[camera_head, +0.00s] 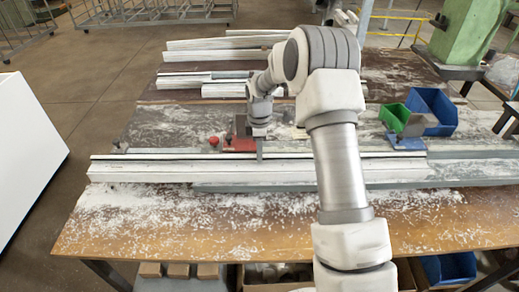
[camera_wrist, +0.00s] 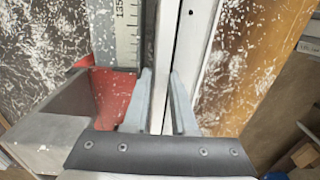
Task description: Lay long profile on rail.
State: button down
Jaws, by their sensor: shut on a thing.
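The long white profile (camera_head: 150,170) lies lengthwise along the grey rail (camera_head: 470,180) near the table's front; its left end reaches past the rail's visible left part. I cannot tell from these views whether it rests fully on the rail. My gripper (camera_head: 260,153) points down at the profile's back edge, around its middle. In the wrist view my gripper (camera_wrist: 162,85) has one finger on each side of a thin, pale length of the profile (camera_wrist: 165,50) and is shut on it. The fingers hide part of it.
A red clamp block (camera_head: 238,145) with a red knob (camera_head: 213,140) stands just behind the profile, close to my gripper. A ruler strip (camera_wrist: 127,30) runs alongside. Green (camera_head: 393,116) and blue (camera_head: 432,108) bins stand back right. More profiles (camera_head: 225,43) lie at the back. White shavings cover the front.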

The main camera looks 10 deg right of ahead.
jog(key=shift+f, duration=0.1)
jog(key=c, duration=1)
grip_release()
jog(key=s+r+m+t, duration=0.15)
jog(key=s+r, duration=0.25)
jog(key=r, duration=0.7)
jog(key=s+r+m, duration=0.3)
jog(key=s+r, duration=0.1)
jog(key=r, duration=0.7)
jog(key=s+r+m+t, duration=0.2)
jog(key=s+m, duration=0.3)
jog(key=s, duration=0.7)
jog(key=s+r+m+t, duration=0.2)
jog(key=s+m, duration=0.4)
jog(key=s, duration=0.7)
jog(key=shift+s+b, duration=0.2)
jog(key=shift+b, duration=0.25)
